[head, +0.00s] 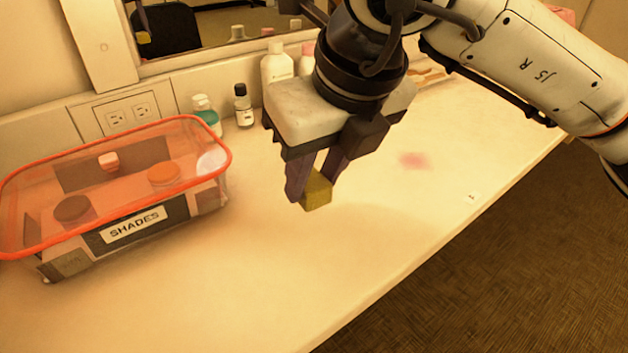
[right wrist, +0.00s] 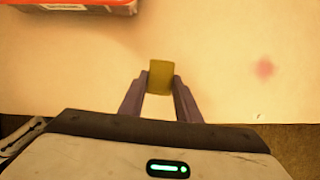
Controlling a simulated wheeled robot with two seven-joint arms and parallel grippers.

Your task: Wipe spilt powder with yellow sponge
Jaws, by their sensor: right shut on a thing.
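The yellow sponge (head: 317,191) is a small block between the fingertips of my right gripper (head: 312,186). The gripper is shut on it and holds it over the counter; whether the sponge touches the surface I cannot tell. The sponge also shows in the right wrist view (right wrist: 161,74), between the purple fingers. The spilt powder is a faint pink patch (head: 414,160) on the counter, to the right of the sponge and apart from it. It also shows at the right in the right wrist view (right wrist: 264,69). My left gripper is not in view.
A clear box with an orange rim, labelled SHADES (head: 135,226), stands at the left of the counter (head: 290,270). A teal-labelled bottle (head: 206,115), a dark bottle (head: 243,106) and a white bottle (head: 277,65) stand along the wall. The front of the counter is clear.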

